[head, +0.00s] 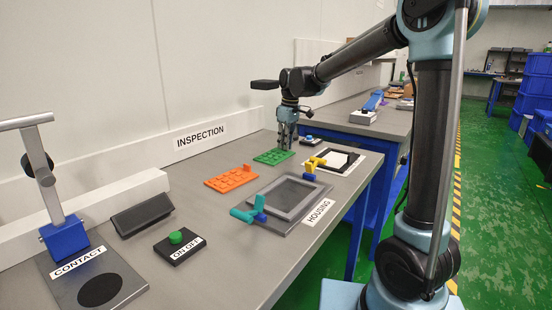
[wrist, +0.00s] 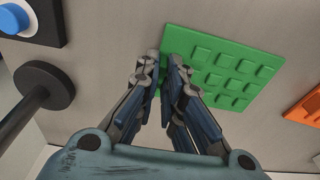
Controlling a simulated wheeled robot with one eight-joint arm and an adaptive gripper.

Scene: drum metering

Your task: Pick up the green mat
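The green mat (head: 273,156) is a flat, studded rectangle lying on the grey bench, beyond the orange mat. In the wrist view the green mat (wrist: 235,75) lies right of centre, its left edge partly hidden by my right-hand finger. My gripper (head: 287,146) points down at the mat's far right edge in the head view. In the wrist view my gripper (wrist: 165,62) shows a narrow gap between its fingertips, with nothing seen held between them. I cannot tell whether the fingertips touch the mat or the bench.
An orange mat (head: 231,178) lies nearer. A grey frame (head: 290,197) with teal and yellow clamps sits by the HOUSING label. The wall ledge runs behind.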

